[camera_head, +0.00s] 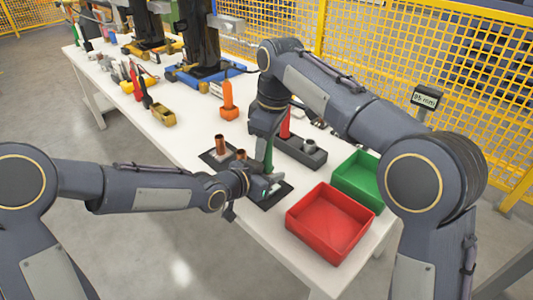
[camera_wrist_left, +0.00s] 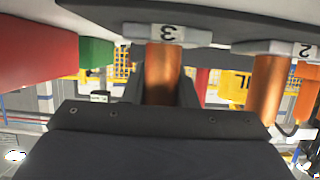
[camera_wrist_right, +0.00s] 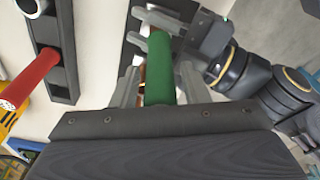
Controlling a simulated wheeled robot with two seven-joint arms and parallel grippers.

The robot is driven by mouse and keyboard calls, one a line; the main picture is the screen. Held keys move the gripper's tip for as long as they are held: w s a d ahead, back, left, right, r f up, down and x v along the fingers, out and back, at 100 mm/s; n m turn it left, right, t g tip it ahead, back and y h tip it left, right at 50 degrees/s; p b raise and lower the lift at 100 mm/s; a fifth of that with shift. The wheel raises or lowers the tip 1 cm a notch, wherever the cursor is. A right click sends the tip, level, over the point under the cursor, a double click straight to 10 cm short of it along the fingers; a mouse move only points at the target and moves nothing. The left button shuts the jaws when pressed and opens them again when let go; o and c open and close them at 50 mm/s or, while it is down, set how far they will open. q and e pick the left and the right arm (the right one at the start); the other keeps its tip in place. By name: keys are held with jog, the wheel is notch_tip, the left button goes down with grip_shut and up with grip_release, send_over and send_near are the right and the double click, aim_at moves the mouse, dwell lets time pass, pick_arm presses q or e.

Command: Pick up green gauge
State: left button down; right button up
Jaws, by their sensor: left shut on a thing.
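The green gauge (camera_head: 268,155) stands above the left gripper in the head view. In the right wrist view the gauge (camera_wrist_right: 159,68) is between my right gripper's fingers (camera_wrist_right: 160,88). Those fingers look apart, with narrow gaps beside the gauge. My left gripper (camera_head: 262,186) is low over the near black mat, shut on a copper cylinder (camera_wrist_left: 162,75) by the label 3. Another copper cylinder (camera_wrist_left: 268,85) stands by label 2. I cannot tell whether the gauge's lower end is inside the held cylinder.
A red bin (camera_head: 329,250) and a green bin (camera_head: 352,180) stand at the right. A grey block (camera_head: 311,158) holds a red gauge (camera_head: 285,123). An orange tool (camera_head: 228,100) and several hand tools stand further back. The table's front-left strip is clear.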

grip_shut()
jog(key=shift+r, duration=0.15)
notch_tip(320, 180, up, 10)
jog(key=shift+f, duration=0.1)
dwell(0.4)
pick_arm(q)
jog(key=c, duration=1.1)
grip_release()
